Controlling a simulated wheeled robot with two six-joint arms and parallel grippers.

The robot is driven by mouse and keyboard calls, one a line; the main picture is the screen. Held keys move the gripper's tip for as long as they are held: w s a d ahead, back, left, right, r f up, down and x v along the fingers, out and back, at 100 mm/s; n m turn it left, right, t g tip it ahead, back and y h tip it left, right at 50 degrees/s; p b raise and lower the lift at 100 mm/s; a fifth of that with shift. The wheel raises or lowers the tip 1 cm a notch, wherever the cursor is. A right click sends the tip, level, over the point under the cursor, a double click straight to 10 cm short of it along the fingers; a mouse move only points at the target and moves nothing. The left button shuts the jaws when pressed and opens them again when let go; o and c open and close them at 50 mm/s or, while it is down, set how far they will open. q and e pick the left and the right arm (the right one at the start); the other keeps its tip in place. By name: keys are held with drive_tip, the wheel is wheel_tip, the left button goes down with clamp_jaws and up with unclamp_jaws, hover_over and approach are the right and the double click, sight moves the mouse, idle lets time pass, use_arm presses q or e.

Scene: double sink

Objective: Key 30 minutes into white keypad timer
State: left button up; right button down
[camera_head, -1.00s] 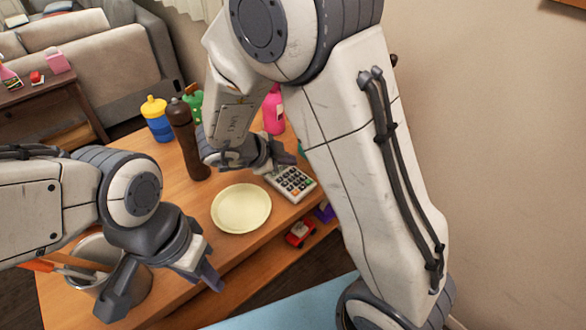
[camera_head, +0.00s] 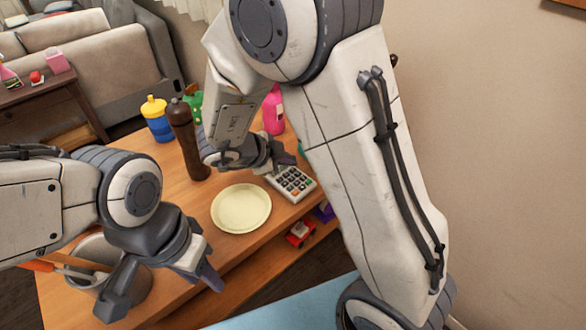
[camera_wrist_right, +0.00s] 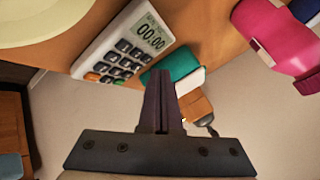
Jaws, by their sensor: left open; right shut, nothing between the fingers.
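The white keypad timer (camera_head: 292,184) lies on the wooden table, right of the cream plate. In the right wrist view the timer (camera_wrist_right: 124,45) shows dark keys, an orange key and a display that reads 00:00. My right gripper (camera_head: 284,160) is shut and empty at the timer's far edge in the head view. In the right wrist view its closed fingertips (camera_wrist_right: 160,75) appear just below the timer's display end; I cannot tell whether they touch it. My left gripper (camera_head: 165,290) is open and empty near the table's front left, by a metal container.
The cream plate (camera_head: 241,208) lies left of the timer. A brown pepper mill (camera_head: 188,140), a yellow and blue bottle (camera_head: 157,119) and a pink bottle (camera_head: 273,112) stand behind. A metal container (camera_head: 97,250) with utensils stands front left. A red item (camera_head: 300,233) sits below the tabletop.

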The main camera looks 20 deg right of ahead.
drive_tip(key=shift+f, duration=0.1)
drive_tip(key=shift+f, duration=0.35)
drive_tip(key=shift+f, duration=0.25)
idle(0.5)
drive_tip(key=shift+r+p, duration=0.7)
drive_tip(key=shift+p, duration=0.2)
wheel_tip(320, 180, up, 5)
drive_tip(key=p, duration=0.6)
drive_tip(key=shift+r, duration=0.1)
